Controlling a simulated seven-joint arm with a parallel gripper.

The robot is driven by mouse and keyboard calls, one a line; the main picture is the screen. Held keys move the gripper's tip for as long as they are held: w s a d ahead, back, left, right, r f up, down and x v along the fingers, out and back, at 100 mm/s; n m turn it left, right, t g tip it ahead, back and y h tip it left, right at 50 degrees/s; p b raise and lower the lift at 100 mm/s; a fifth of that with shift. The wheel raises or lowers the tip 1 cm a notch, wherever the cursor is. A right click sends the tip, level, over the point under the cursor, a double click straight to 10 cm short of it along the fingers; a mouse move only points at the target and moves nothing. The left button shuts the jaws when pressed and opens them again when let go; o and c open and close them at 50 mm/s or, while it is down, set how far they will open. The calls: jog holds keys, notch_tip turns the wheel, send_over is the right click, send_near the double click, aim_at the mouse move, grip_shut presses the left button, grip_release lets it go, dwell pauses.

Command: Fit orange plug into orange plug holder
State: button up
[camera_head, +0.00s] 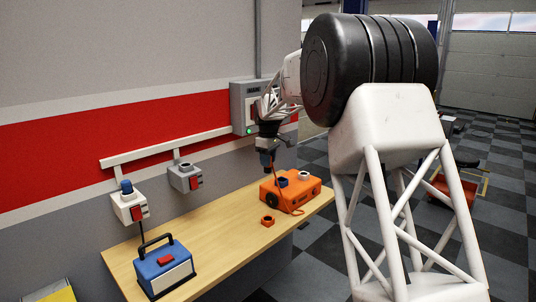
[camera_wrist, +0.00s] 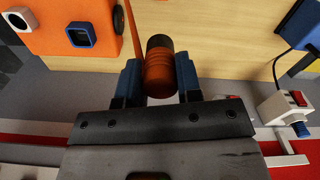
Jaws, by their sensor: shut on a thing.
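In the head view the plug is too small to make out clearly. A small orange ring-shaped piece, which looks like the orange plug holder (camera_head: 268,221), sits on the table in front of the orange box. It is apart from the plug, and I cannot make it out in the wrist view.
The orange box (camera_head: 310,193) has a blue and a white socket on top; it also shows in the wrist view (camera_wrist: 45,45). A blue box (camera_head: 165,267) stands at the near end of the table (camera_head: 225,240). A white (camera_head: 128,208) and a grey wall socket (camera_head: 184,178) are on the wall.

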notch_tip(320, 180, down, 14)
dwell(1.3)
jog(key=shift+f, duration=0.25)
jog(key=shift+f, duration=2.7)
jog(key=shift+f, duration=1.75)
dwell(0.7)
jog(key=o, duration=1)
